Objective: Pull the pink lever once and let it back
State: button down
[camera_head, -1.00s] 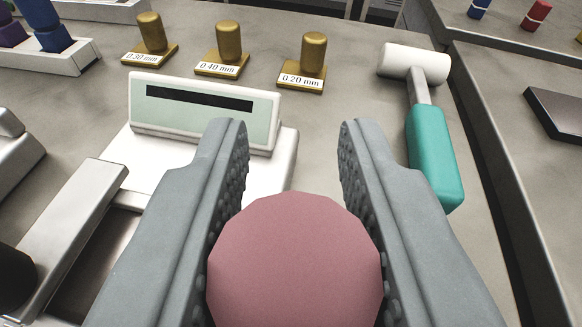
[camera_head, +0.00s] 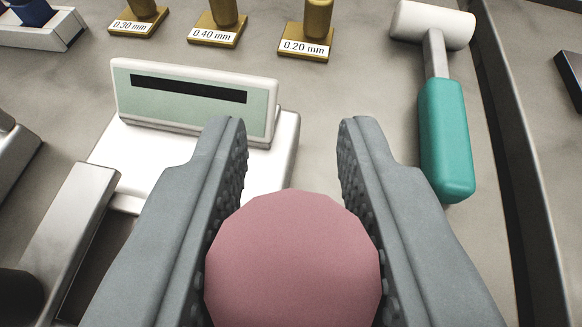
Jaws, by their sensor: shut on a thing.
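The pink knob of the lever (camera_head: 292,262) is at the bottom centre, between the two grey fingers of my gripper (camera_head: 292,170). The fingers are shut on the knob, with their studded pads against its left and right sides. The lever's shaft and base are hidden below the knob.
A white scale (camera_head: 195,105) with a dark display stands just left of my gripper. A mallet with a teal handle (camera_head: 446,140) lies to the right. Several brass-coloured pieces (camera_head: 305,30) with labels stand at the back. A metal fixture (camera_head: 65,240) is at the left.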

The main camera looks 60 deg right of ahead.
jog(key=c, duration=1.1)
grip_release()
jog(key=shift+d, duration=0.1)
jog(key=v, duration=1.7)
jog(key=shift+a, duration=0.2)
